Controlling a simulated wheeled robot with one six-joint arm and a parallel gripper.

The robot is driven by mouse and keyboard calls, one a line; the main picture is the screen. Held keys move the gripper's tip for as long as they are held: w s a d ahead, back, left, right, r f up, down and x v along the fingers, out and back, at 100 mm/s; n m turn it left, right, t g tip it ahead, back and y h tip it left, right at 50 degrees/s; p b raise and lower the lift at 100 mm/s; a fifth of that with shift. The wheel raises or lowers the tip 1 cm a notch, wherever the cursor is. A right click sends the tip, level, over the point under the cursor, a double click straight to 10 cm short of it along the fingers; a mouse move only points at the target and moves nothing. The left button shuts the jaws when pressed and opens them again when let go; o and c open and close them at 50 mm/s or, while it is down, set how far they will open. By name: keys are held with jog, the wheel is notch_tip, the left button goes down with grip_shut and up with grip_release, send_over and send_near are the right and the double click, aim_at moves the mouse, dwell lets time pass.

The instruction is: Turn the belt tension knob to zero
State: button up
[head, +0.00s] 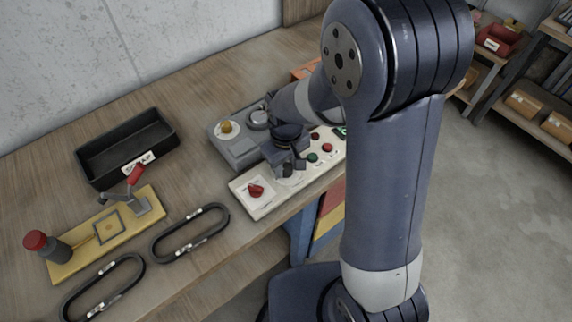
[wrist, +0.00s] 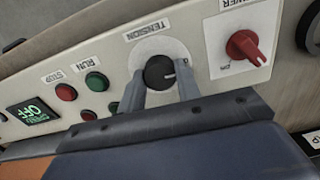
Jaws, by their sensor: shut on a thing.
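The belt tension knob (wrist: 159,73) is a round black knob with a white pointer line, under the label TENSION (wrist: 146,30) on the pale control panel. In the wrist view the pointer line points to the right. My gripper (wrist: 160,84) is shut on the knob, one grey finger on each side of it. In the head view my gripper (head: 290,169) is over the panel (head: 262,208), and it hides most of the knob. Part of the dial scale is hidden behind the fingers.
A red POWER switch (wrist: 243,46) is beside the knob; red STOP (wrist: 66,92) and green RUN (wrist: 97,81) buttons are on the other side. A display (wrist: 32,110) reads OFF. A black scrap tray (head: 125,148), a yellow fixture (head: 105,232) and two black belts (head: 190,233) lie left.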

aim_at(286, 167)
jog(key=shift+n, duration=0.3)
jog(key=o, duration=1)
jog(key=shift+r, duration=0.1)
notch_tip(286, 167, up, 11)
jog(key=shift+f+b, duration=0.15)
jog(key=shift+b, duration=0.2)
jog(key=shift+f, duration=0.15)
notch_tip(286, 167, down, 11)
jog(key=shift+r+p, duration=0.15)
jog(key=shift+p, duration=0.15)
dwell(0.3)
